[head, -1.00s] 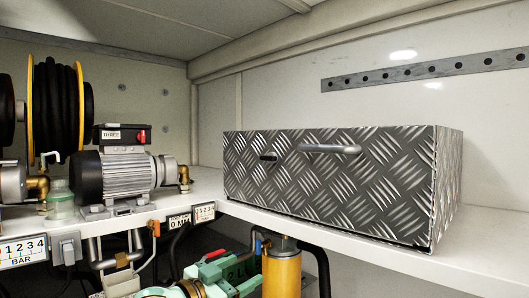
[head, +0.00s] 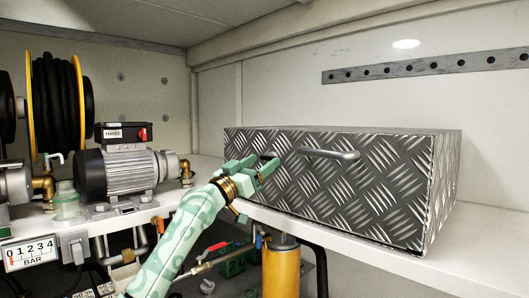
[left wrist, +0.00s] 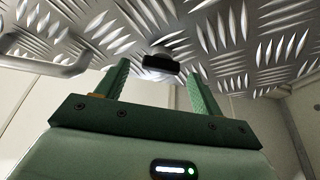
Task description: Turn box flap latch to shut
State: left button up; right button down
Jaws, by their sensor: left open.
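The tread-plate metal box (head: 350,195) stands on the white shelf. The small dark latch (head: 268,155) is on the left part of its front face, partly hidden by my fingers; it also shows in the left wrist view (left wrist: 161,62), seen nearly end-on. My left gripper (head: 256,164) is open in front of the latch. In the left wrist view the latch lies between and just beyond the two green fingers, apparently untouched. The bar handle (head: 328,154) is right of the latch. My right gripper is not in view.
A motor pump (head: 125,170) and a hose reel (head: 58,105) stand on the shelf at left. A yellow cylinder (head: 281,268) and a red-handled valve (head: 216,247) are below the shelf edge. The shelf (head: 480,235) is bare at right.

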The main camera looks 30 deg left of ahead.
pick_arm(q)
jog(key=shift+x, duration=1.2)
jog(key=shift+c, duration=0.4)
